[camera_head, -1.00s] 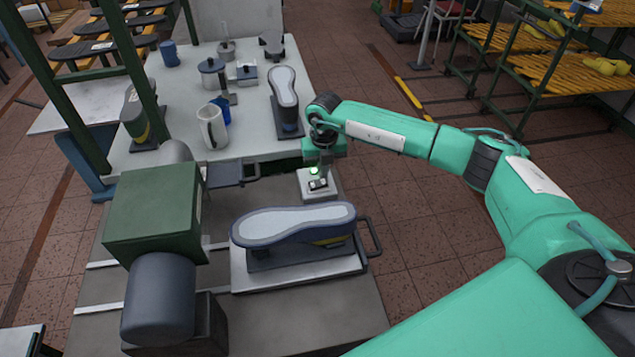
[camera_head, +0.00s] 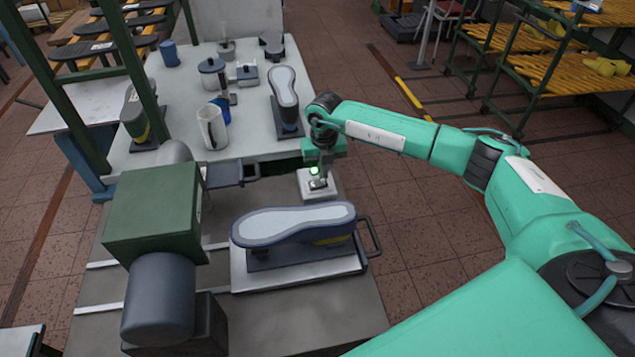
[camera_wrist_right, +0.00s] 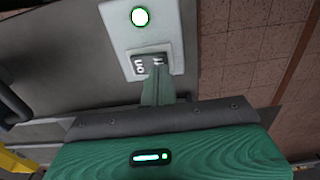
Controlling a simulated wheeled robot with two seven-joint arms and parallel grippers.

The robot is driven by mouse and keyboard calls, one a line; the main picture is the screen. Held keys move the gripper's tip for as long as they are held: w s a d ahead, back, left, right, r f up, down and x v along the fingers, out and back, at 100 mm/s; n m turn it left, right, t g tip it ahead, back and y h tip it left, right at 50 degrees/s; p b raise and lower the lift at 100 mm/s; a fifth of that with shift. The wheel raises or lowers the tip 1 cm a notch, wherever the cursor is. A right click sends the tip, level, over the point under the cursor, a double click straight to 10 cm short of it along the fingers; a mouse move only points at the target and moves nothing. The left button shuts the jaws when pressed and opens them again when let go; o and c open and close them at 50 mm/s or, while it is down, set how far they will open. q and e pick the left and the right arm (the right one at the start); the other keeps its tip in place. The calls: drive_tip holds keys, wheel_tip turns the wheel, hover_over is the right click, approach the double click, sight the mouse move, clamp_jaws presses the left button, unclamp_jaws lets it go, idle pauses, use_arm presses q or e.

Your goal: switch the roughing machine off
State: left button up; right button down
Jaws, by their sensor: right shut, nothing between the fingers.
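The roughing machine (camera_head: 155,210) is a green housing with a dark grey cylinder, on a grey bench at the left. Its white switch box (camera_head: 306,190) stands at the bench's back right corner, and the wrist view shows its top (camera_wrist_right: 168,20). A green lamp (camera_wrist_right: 140,16) on the box is lit. The rocker switch (camera_wrist_right: 139,66) carries an ON mark on its left part. My right gripper (camera_wrist_right: 158,68) is shut and empty, its fingertips at the rocker's right part and hiding some of it. I cannot tell whether they press it. My left gripper is out of view.
A shoe last (camera_head: 295,222) lies sole up on a plate with a handle (camera_head: 370,237), in front of the switch box. A white table (camera_head: 250,135) behind holds a mug (camera_head: 212,128), pots and another last (camera_head: 285,88).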

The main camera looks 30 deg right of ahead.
sight(323, 182)
drive_tip(key=shift+f+b, duration=0.65)
drive_tip(key=shift+f, duration=0.4)
idle(0.5)
drive_tip(key=shift+r, duration=0.1)
drive_tip(key=shift+r+p, duration=2.05)
drive_tip(key=shift+r, duration=1.45)
drive_tip(key=shift+f, duration=0.1)
